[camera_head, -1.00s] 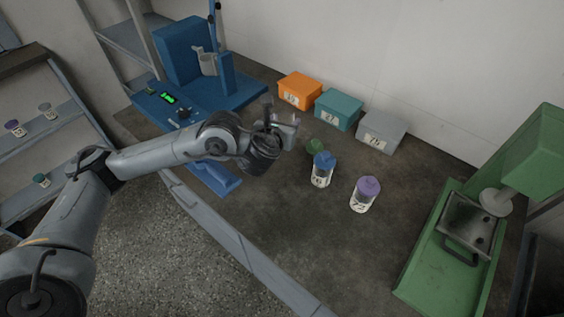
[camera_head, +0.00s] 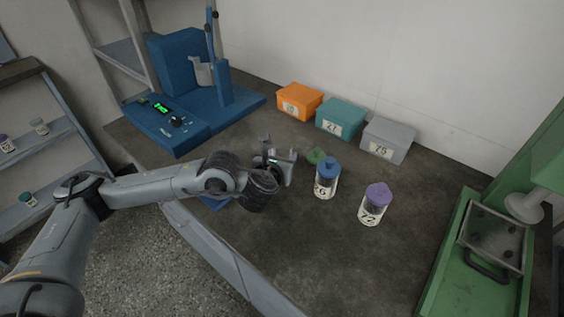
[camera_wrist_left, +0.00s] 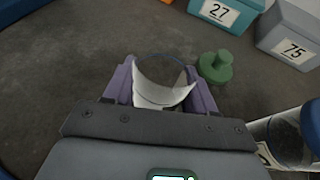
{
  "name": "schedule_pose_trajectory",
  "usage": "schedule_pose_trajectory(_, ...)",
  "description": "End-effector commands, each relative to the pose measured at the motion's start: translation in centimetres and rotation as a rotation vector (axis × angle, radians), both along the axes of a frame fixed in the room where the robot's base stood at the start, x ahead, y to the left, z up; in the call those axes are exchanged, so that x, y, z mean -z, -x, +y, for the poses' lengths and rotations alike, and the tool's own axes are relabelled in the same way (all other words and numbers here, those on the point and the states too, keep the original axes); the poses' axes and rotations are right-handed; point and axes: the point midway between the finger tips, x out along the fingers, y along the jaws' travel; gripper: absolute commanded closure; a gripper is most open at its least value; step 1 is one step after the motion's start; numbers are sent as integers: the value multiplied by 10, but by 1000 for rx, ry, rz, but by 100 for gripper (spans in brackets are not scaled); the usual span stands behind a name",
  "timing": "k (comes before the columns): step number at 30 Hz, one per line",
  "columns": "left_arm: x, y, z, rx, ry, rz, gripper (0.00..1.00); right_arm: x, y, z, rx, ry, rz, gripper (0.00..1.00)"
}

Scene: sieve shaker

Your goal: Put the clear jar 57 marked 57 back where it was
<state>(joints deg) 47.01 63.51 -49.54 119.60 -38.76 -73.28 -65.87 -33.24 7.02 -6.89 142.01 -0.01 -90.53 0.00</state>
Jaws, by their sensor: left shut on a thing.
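My left gripper (camera_head: 277,160) is over the bench, left of the green lid. In the left wrist view its purple fingers (camera_wrist_left: 160,85) are shut on a clear jar (camera_wrist_left: 165,72) with a white label. The jar's top looks open, without a lid. The marking on its label cannot be read. I cannot tell whether the jar touches the bench. A green knobbed lid (camera_head: 317,155) lies on the bench just right of the gripper; it also shows in the wrist view (camera_wrist_left: 215,66). My right gripper is not in view.
A blue-lidded jar (camera_head: 326,180) and a purple-lidded jar (camera_head: 373,205) stand to the right. Orange (camera_head: 299,99), teal (camera_head: 340,118) and grey (camera_head: 387,140) boxes line the wall. A blue machine (camera_head: 185,85) stands back left, a green one (camera_head: 470,230) right. The front bench is clear.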

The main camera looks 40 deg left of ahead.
Motion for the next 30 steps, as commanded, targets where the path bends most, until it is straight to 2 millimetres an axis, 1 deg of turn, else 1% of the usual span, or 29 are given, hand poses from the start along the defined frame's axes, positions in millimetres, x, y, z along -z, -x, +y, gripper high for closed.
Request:
schedule_pose_trajectory(7,-1,0,0,0,0,-2,79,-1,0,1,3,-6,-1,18)
schedule_pose_trajectory(12,4,0,0,0,0,-1,79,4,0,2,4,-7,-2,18)
schedule_pose_trajectory(13,4,0,0,0,0,-1,43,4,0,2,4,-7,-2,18)
schedule_pose_trajectory(15,3,0,0,0,0,-1,32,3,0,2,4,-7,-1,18)
schedule_pose_trajectory(18,3,0,0,0,0,-1,19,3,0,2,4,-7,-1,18)
schedule_pose_trajectory(26,3,0,0,0,0,-1,19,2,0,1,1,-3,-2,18)
schedule_pose_trajectory(30,-3,0,0,0,0,-1,19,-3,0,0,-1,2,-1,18)
